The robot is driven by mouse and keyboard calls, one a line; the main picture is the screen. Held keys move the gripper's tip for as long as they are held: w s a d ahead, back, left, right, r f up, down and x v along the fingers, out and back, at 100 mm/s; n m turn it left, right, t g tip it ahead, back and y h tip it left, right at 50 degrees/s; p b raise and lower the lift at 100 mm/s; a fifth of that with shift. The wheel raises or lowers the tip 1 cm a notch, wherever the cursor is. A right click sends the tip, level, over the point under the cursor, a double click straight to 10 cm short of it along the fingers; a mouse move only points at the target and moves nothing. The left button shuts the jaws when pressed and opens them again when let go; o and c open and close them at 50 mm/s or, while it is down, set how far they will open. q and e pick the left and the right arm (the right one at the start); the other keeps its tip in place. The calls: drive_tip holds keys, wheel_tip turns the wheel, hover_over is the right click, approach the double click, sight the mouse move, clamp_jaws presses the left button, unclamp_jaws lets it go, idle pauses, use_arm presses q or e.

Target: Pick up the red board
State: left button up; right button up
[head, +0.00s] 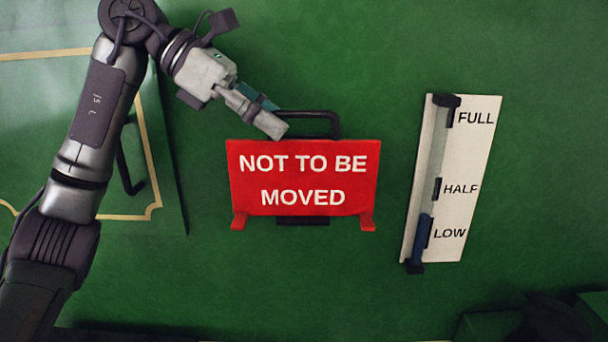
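The red board (304,179) with white words "NOT TO BE MOVED" is in the middle of the head view, against the green panel. It has small red feet at its lower corners and a black bar handle behind its top edge (318,115). My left gripper (276,122) is just above the board's upper left edge, its fingertips by the left end of the black handle. The fingers look close together, and I cannot tell whether they are apart, touching or gripping anything. My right gripper is not clearly in view.
A white gauge plate (467,180) marked FULL, HALF and LOW, with a glass tube, is to the right. A green door panel (160,206) with a cream line and black handle (128,165) is at left, partly behind my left arm. Green surface between them is clear.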

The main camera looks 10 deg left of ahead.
sight(303, 140)
use_arm(q)
drive_tip(key=shift+w+d+f, duration=0.1)
drive_tip(key=shift+w+f, duration=0.1)
drive_tip(key=shift+f, duration=0.05)
drive_tip(key=shift+p+x, duration=0.8)
drive_tip(key=shift+x, duration=0.1)
drive_tip(key=shift+r+p+x, duration=0.2)
drive_tip(key=shift+p+x, duration=0.2)
drive_tip(key=shift+x, duration=0.8)
drive_tip(key=shift+w+d+f, duration=0.15)
drive_tip(key=shift+d+f, duration=0.1)
drive_tip(key=shift+d, duration=0.2)
drive_tip(key=shift+f, duration=0.1)
drive_tip(key=shift+a, duration=0.1)
clamp_jaws()
use_arm(e)
drive_tip(key=w+r, duration=0.2)
drive_tip(key=shift+a+r, duration=0.35)
